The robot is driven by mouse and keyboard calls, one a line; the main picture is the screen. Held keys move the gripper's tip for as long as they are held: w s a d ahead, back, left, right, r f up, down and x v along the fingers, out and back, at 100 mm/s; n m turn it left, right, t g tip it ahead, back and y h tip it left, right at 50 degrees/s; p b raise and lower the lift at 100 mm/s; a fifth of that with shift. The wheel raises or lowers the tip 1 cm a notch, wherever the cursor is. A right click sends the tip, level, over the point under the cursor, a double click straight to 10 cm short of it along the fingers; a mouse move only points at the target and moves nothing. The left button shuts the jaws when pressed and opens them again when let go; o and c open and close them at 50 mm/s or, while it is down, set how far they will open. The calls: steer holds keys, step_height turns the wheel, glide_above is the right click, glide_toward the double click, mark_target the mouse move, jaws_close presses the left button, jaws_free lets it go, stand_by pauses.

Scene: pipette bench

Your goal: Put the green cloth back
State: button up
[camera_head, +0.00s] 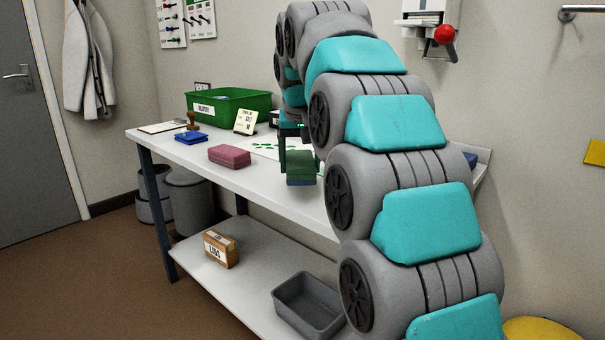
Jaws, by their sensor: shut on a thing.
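My gripper (299,158) hangs over the front part of the white bench (205,158), right of its middle. It is shut on the green cloth (302,169), a dark green folded block that hangs partly beyond the front edge in the picture. Whether the cloth touches the bench top I cannot tell. A white sheet with green marks (264,146) lies on the bench just behind and left of the gripper. My arm hides the right part of the bench.
A pink folded cloth (229,156) lies left of my gripper. A green bin (232,105), a small card (245,121) and a blue pad (191,138) with a stamp (191,121) stand further back. The lower shelf holds a box (221,249) and a grey tub (308,304).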

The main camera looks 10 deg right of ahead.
mark_target(303, 160)
steer(key=shift+w+d, duration=0.35)
steer(key=shift+w, duration=0.15)
steer(key=shift+f, duration=1.8)
steer(key=shift+f, duration=0.1)
steer(key=o, duration=1.4)
steer(key=v, duration=0.9)
steer(key=shift+w, duration=0.15)
steer(key=shift+p+v, duration=0.55)
steer(key=shift+v, duration=1.15)
